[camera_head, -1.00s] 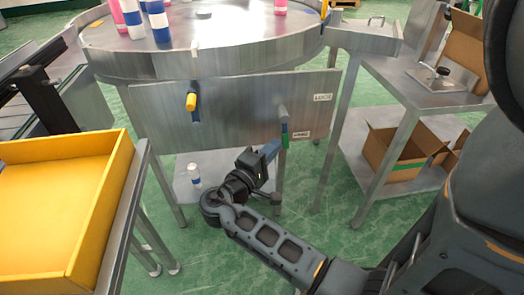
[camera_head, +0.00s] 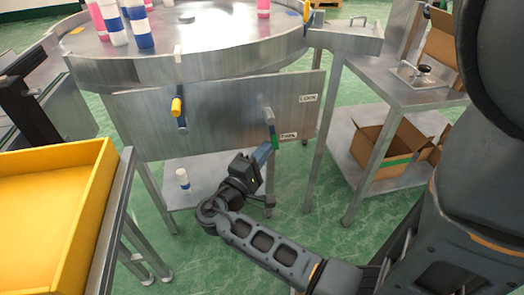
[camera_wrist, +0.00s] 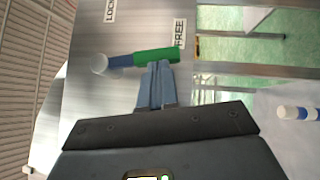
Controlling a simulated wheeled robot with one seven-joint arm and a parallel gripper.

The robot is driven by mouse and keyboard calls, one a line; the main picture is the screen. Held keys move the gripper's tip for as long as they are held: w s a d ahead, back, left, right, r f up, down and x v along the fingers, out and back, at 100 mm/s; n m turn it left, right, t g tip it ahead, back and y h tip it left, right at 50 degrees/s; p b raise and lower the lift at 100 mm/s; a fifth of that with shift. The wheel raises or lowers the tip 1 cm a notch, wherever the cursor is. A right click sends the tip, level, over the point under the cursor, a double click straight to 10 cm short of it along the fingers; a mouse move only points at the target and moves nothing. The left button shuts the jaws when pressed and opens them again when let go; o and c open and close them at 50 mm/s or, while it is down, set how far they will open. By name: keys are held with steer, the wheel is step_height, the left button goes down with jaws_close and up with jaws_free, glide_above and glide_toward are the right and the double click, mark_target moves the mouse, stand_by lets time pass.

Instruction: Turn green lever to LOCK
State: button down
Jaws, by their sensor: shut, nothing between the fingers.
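The green lever (camera_head: 275,142) is on the steel front panel and hangs down from its pivot. Its green tip is beside the FREE label (camera_head: 288,136). The LOCK label (camera_head: 308,98) is higher up on the right. In the wrist view the lever's green grip (camera_wrist: 155,56) lies sideways, with its end by the FREE label (camera_wrist: 180,34); the LOCK label (camera_wrist: 110,11) is at the top. My gripper (camera_head: 263,152) is shut and empty beside the lever's lower end. In the wrist view its fingertips (camera_wrist: 158,66) overlap the grip's edge; I cannot tell if they touch.
A yellow-handled lever (camera_head: 177,106) is on the panel's left. Above is a round steel table (camera_head: 180,68) with cans. A white and blue can (camera_head: 183,180) stands on the lower shelf. A yellow tray (camera_head: 90,215) is at left; a steel shelf with cardboard boxes (camera_head: 375,150) is at right.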

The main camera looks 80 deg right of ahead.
steer(key=s+n+h, duration=0.1)
steer(key=s+n, duration=0.1)
steer(key=shift+d+f+n+h, duration=0.2)
steer(key=shift+d+n+h, duration=0.1)
steer(key=shift+d+h, duration=0.1)
steer(key=s+d+r+n+t+h+p, duration=0.1)
steer(key=s+d+r+n+t+h, duration=0.2)
steer(key=n, duration=0.9)
steer(key=s+r+t+h, duration=0.1)
steer(key=s+t+h, duration=0.2)
steer(key=s+t, duration=0.1)
steer(key=shift+r+n+t, duration=0.3)
steer(key=shift+r+t, duration=0.05)
steer(key=shift+t, duration=0.35)
steer(key=shift+r+p, duration=0.1)
steer(key=shift+p, duration=0.2)
